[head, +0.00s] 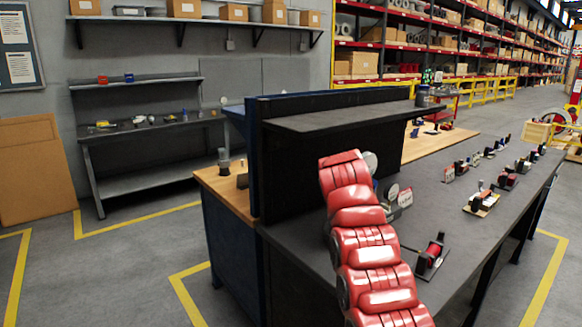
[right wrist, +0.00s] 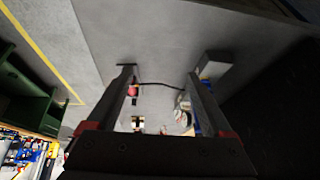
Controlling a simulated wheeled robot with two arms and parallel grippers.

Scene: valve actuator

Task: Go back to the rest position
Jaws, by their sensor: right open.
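My red segmented arm (head: 365,240) rises from the bottom of the head view and reaches over the dark workbench (head: 300,232). Its gripper cannot be made out in that view. In the right wrist view my right gripper (right wrist: 161,74) has its two fingers spread wide apart, with nothing held between them. A small red-and-black device (head: 433,255) sits on the bench just right of the arm and appears apart from it. Pale round gauges (head: 405,198) show beside the arm. My left gripper is in neither view.
A black raised shelf (head: 345,114) stands along the bench's back left, close to the arm. Several small valve devices (head: 483,201) line the bench to the right. A wall bench (head: 150,125) is at the back left. Open floor (head: 130,265) with yellow lines lies at the left.

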